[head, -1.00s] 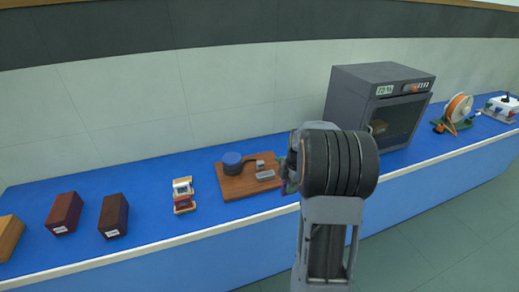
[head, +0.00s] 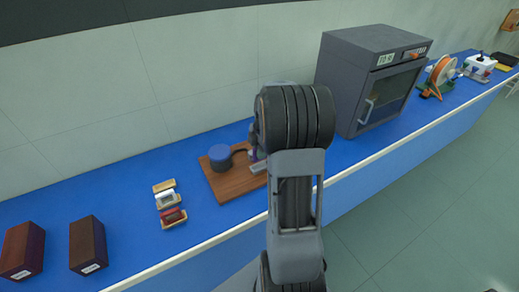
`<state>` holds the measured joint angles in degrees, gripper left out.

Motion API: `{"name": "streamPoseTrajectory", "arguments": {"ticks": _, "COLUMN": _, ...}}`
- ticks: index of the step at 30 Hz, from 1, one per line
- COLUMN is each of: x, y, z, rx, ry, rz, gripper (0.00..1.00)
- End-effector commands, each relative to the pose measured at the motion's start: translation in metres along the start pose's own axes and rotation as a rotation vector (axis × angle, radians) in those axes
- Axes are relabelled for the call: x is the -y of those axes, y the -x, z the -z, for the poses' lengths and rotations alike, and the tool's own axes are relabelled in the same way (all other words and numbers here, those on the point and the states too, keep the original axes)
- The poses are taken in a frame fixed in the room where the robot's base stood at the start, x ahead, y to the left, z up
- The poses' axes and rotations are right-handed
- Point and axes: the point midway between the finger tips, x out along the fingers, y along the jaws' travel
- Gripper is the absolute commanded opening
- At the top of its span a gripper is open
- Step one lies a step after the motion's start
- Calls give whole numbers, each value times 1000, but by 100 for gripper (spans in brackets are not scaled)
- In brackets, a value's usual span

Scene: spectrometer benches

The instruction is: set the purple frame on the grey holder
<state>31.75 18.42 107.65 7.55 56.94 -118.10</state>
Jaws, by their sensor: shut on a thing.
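My gripper (head: 253,153) shows only as a small part past the left side of my own wrist, over the right part of a wooden board (head: 232,187). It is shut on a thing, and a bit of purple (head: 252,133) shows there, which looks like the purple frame. Most of the frame is hidden behind my wrist. The grey holder (head: 258,168) shows in part on the board, just below the gripper. I cannot tell whether the frame touches it.
A blue-topped dark cylinder (head: 220,157) stands on the board, close left of the gripper. Small trays (head: 168,203) and dark red-brown boxes (head: 87,245) lie further left on the blue bench. A grey oven (head: 372,78) stands to the right.

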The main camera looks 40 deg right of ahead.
Motion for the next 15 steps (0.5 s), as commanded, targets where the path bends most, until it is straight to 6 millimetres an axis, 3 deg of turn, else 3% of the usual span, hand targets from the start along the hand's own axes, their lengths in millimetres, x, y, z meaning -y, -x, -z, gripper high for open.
{"name": "streamPoseTrajectory", "arguments": {"ticks": 9, "x": 0, "y": -33, "z": -3, "rx": 0, "ry": 2, "rz": 0, "gripper": 0}}
{"name": "streamPoseTrajectory", "arguments": {"ticks": 15, "x": 0, "y": -43, "z": -4, "rx": -1, "ry": 3, "rz": 1, "gripper": 0}}
